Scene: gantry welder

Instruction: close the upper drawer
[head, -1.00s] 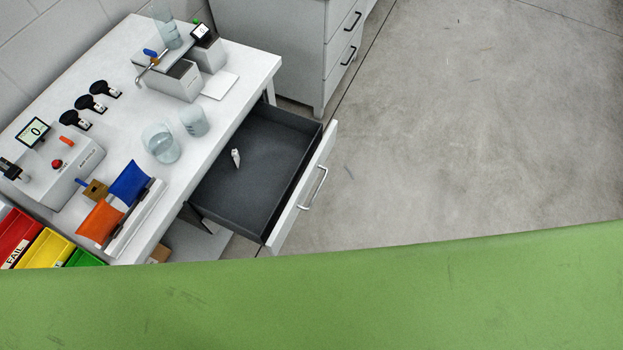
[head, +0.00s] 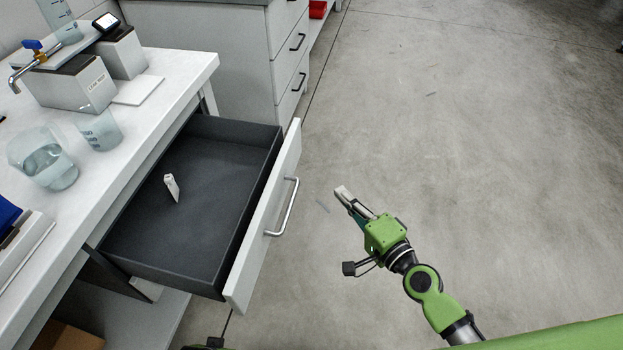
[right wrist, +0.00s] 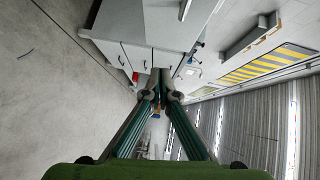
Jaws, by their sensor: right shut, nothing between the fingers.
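The upper drawer (head: 262,232) is pulled well out from under the white workbench. Its inside is dark grey, and its white front carries a silver bar handle (head: 287,208). A small white object (head: 172,187) stands inside the drawer. My right gripper (head: 343,193) is shut and empty, to the right of the drawer front and apart from the handle. In the right wrist view its fingers (right wrist: 160,97) meet at the tips with nothing seen between them. My left gripper is not in the head view.
The white workbench (head: 190,70) holds beakers (head: 45,160) and a leak-test device (head: 75,85). A grey cabinet (head: 240,50) with black-handled drawers stands behind it. A red bin (head: 318,9) is at the back. The floor to the right is clear.

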